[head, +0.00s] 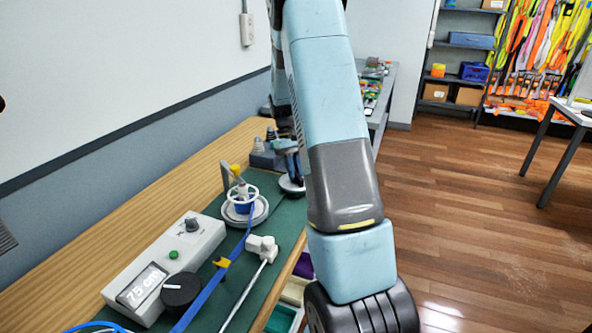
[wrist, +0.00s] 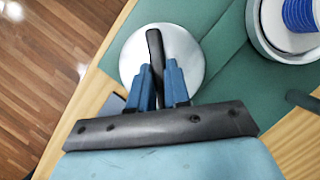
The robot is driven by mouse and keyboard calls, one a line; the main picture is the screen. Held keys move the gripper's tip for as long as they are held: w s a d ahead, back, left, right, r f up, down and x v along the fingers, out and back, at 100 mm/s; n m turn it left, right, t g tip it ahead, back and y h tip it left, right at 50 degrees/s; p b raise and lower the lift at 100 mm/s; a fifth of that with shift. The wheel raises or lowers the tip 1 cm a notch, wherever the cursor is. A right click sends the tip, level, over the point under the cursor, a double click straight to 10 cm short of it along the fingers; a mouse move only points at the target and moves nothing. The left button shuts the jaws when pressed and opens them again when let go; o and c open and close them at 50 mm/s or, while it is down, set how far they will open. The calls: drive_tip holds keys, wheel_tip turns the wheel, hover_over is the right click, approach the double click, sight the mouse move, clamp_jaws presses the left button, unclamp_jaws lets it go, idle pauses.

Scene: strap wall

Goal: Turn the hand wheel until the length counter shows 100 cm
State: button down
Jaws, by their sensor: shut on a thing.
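The hand wheel is a pale grey disc with a black crank handle; it fills the upper middle of the wrist view (wrist: 190,50). In the head view its rim (head: 292,187) shows on the green mat, partly hidden by my arm. My gripper (wrist: 160,80) has its two blue fingers on either side of the black handle (wrist: 156,50) and is shut on it. In the head view my gripper (head: 287,162) is partly hidden by my arm. The length counter (head: 143,286), on a grey box at the front left, appears to read 75 cm.
A white spool (head: 240,206) with blue strap stands left of the wheel. The blue strap (head: 215,283) runs forward past a black knob (head: 182,289). A white clamp-like piece (head: 262,250) lies beside it. Coloured bins are below the bench's right edge; floor beyond is clear.

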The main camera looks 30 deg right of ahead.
drive_tip(key=shift+s+f, duration=0.2)
drive_tip(key=shift+f, duration=0.1)
drive_tip(key=c, duration=1.1)
unclamp_jaws()
drive_tip(key=shift+w, duration=0.1)
drive_tip(key=shift+r, duration=0.15)
drive_tip(key=shift+w+r, duration=0.3)
drive_tip(key=shift+r, duration=0.2)
drive_tip(key=v, duration=1.2)
drive_tip(key=shift+w+r, duration=0.2)
drive_tip(key=shift+r, duration=0.05)
